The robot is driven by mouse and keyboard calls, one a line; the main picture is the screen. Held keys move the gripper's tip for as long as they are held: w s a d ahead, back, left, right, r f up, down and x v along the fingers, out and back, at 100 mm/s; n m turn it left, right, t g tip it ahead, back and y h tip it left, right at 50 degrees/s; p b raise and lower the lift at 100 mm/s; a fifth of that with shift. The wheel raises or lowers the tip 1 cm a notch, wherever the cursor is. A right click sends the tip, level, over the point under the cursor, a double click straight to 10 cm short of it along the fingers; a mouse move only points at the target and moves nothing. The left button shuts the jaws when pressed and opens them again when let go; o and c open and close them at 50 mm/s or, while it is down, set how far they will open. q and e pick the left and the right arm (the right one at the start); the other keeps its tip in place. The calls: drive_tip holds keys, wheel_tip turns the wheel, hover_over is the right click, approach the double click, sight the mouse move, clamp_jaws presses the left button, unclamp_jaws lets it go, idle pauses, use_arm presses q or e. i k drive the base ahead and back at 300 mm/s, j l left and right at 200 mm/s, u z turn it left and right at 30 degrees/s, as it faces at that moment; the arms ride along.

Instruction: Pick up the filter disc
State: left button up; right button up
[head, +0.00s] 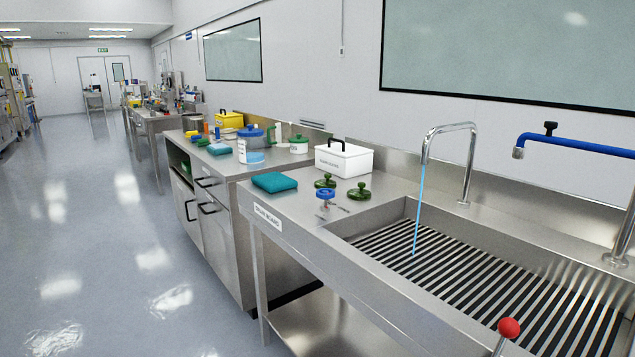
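I cannot make out a filter disc for certain. Neither of my grippers is in view.
A steel sink with a slatted grate (470,275) fills the right front, under a tall tap (430,140) with a thin blue stream. Left of it are a teal folded cloth (274,182), green knobs (360,192), a blue handwheel (325,193) and a white box (343,160). The left floor is clear.

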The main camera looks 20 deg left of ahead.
sight(327, 183)
drive_tip(key=i+j, duration=0.15)
drive_tip(key=j, duration=0.25)
drive_tip(key=i+j, duration=0.2)
drive_tip(key=j, duration=0.15)
drive_tip(key=i+j, duration=0.15)
drive_tip(key=j, duration=0.25)
drive_tip(key=i+j, duration=0.15)
drive_tip(key=j, duration=0.25)
drive_tip(key=i+j+u, duration=0.1)
drive_tip(key=j, duration=0.3)
drive_tip(key=i+j, duration=0.45)
drive_tip(key=j, duration=0.3)
